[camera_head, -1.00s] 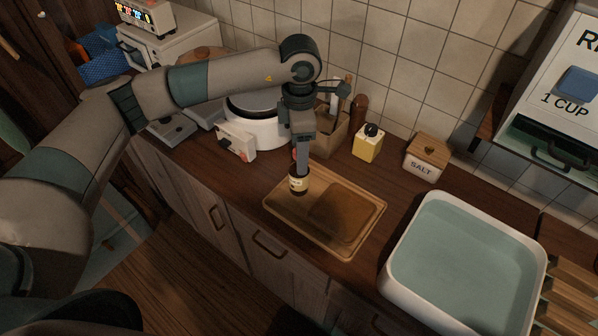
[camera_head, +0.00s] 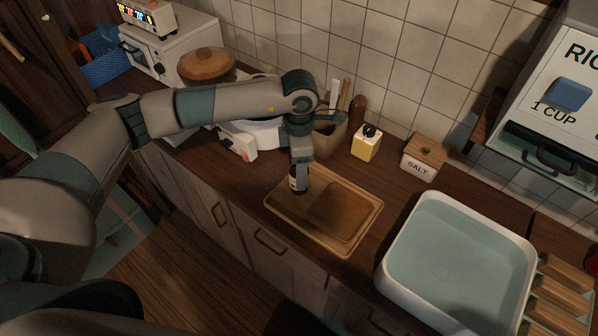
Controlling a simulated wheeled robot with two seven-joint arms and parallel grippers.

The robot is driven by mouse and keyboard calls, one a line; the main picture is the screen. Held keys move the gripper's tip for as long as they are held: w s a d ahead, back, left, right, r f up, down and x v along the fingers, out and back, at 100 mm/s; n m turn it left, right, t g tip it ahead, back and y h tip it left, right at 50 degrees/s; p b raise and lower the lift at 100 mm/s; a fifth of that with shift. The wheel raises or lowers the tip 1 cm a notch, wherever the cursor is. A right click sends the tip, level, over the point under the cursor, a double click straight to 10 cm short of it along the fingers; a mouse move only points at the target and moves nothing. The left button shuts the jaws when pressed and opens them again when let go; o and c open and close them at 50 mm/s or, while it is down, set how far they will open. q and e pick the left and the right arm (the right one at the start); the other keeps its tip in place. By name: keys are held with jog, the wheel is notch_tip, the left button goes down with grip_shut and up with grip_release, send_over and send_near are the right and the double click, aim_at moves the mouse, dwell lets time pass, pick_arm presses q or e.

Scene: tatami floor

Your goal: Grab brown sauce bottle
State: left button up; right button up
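The dark brown sauce bottle (camera_head: 293,183) with a pale label stands upright at the left end of a wooden tray (camera_head: 351,246) on the counter. My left gripper (camera_head: 300,178) points down at the bottle from above, and its fingers overlap the bottle's upper part and right side. The cap and much of the bottle are hidden behind the gripper. I cannot tell whether the fingers are closed on the bottle or only around or in front of it. My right gripper is not in view.
Behind the tray are a utensil holder (camera_head: 327,140), a yellow container (camera_head: 366,143) and a salt box (camera_head: 423,159). A white basin of water (camera_head: 462,262) is at the right. A white cooker (camera_head: 262,132) is behind my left forearm.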

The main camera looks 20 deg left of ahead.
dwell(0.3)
pick_arm(q)
jog(key=c, duration=1.4)
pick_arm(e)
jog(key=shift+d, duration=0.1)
pick_arm(q)
jog(key=shift+r, duration=0.1)
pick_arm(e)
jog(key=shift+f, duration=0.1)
